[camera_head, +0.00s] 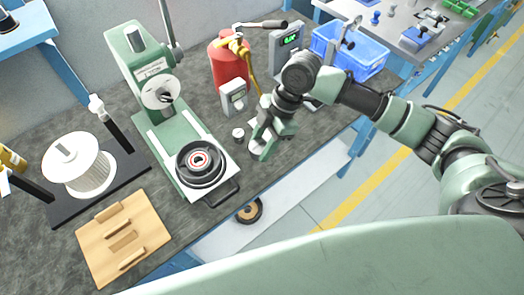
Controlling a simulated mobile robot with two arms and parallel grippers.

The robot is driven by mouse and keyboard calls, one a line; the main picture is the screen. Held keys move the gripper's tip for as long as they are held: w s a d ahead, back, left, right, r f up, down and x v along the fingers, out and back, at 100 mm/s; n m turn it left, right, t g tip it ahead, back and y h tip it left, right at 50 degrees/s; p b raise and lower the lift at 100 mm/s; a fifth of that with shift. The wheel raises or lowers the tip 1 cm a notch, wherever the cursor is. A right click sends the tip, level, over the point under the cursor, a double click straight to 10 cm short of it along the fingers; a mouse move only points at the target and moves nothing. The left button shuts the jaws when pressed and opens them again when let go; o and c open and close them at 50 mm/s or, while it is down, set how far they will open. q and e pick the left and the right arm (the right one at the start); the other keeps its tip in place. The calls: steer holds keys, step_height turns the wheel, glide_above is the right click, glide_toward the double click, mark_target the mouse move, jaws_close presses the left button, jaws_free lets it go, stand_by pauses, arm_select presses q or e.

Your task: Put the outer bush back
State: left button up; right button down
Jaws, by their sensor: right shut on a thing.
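My right gripper (259,144) is low over the bench, to the right of the green press, fingers pointing down. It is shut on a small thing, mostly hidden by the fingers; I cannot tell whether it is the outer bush. A black round part (202,163) with concentric rings and a red ring around its centre sits on the plate of the green press (146,60), left of the gripper. A small white round piece (238,133) stands on the bench just left of my right gripper. My left gripper is not in view.
A red cylinder (229,64) with a yellow hose and a small meter (233,97) stand behind the gripper. A blue crate (352,50) is at the back right. A wooden slotted board (122,238) and a white spool (78,165) are at the left. The bench's front edge is close.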

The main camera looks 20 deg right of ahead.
step_height(320, 180, down, 4)
steer(key=shift+r, duration=0.25)
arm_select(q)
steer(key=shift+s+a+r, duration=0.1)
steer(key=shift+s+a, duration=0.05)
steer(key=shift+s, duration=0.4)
arm_select(e)
steer(key=shift+f, duration=0.3)
steer(key=shift+f, duration=0.15)
steer(key=c, duration=0.7)
jaws_free()
steer(key=shift+c, duration=0.2)
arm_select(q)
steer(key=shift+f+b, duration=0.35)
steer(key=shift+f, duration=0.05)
arm_select(e)
steer(key=v, duration=1.2)
steer(key=shift+r, duration=0.25)
